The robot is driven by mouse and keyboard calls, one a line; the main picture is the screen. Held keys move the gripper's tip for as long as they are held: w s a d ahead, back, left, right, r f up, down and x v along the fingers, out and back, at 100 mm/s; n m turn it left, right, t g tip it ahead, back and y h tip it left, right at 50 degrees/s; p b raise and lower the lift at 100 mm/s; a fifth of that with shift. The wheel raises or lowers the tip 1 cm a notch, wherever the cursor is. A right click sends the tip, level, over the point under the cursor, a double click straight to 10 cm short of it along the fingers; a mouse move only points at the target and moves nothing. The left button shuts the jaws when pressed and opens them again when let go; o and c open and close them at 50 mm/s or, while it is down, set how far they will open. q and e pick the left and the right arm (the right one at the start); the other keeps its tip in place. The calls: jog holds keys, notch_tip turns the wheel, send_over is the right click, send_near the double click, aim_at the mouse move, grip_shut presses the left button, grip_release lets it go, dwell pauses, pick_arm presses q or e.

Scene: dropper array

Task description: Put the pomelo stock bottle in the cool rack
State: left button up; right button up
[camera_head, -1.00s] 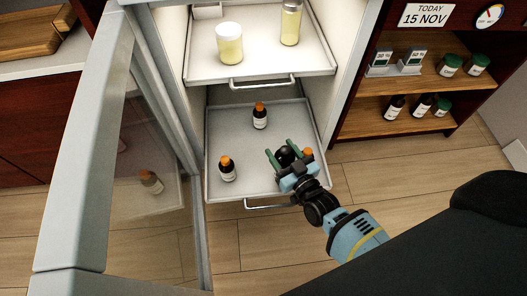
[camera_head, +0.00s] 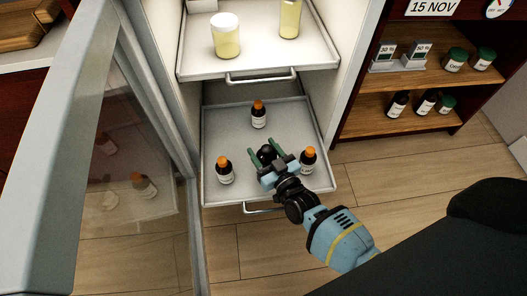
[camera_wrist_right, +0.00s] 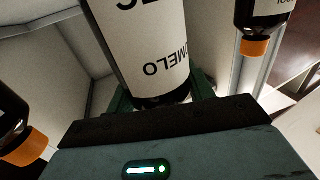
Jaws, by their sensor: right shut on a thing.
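My right gripper (camera_head: 264,149) is shut on the pomelo bottle (camera_wrist_right: 150,45), whose white label reads "MELO" upside down in the right wrist view. In the head view the black top of this bottle (camera_head: 266,154) shows between the green fingers; its lower part is hidden. The gripper is over the lower pull-out shelf (camera_head: 232,115) of the open cool cabinet, between two orange-capped bottles. I cannot tell whether the held bottle touches the shelf. My left gripper is not in view.
Orange-capped brown bottles stand at the shelf's left (camera_head: 225,171), back (camera_head: 258,115) and right (camera_head: 308,160). The upper shelf (camera_head: 262,66) holds two pale yellow containers. The open door (camera_head: 75,130) is on the left. A wooden shelf unit (camera_head: 430,85) stands right.

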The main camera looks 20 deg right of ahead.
jog(key=o, duration=0.7)
jog(key=shift+f, duration=0.1)
jog(key=o, duration=0.5)
jog(key=shift+s+r, duration=0.2)
jog(key=shift+s, duration=0.05)
jog(key=shift+s+d+p, duration=0.2)
jog(key=shift+s+p, duration=0.5)
jog(key=shift+s, duration=1.2)
jog(key=shift+s+d+p, duration=0.25)
jog(key=shift+s+p, duration=0.45)
jog(key=shift+s, duration=1.25)
jog(key=shift+s+d+p, duration=0.2)
jog(key=shift+s+p, duration=0.5)
jog(key=shift+s, duration=1.2)
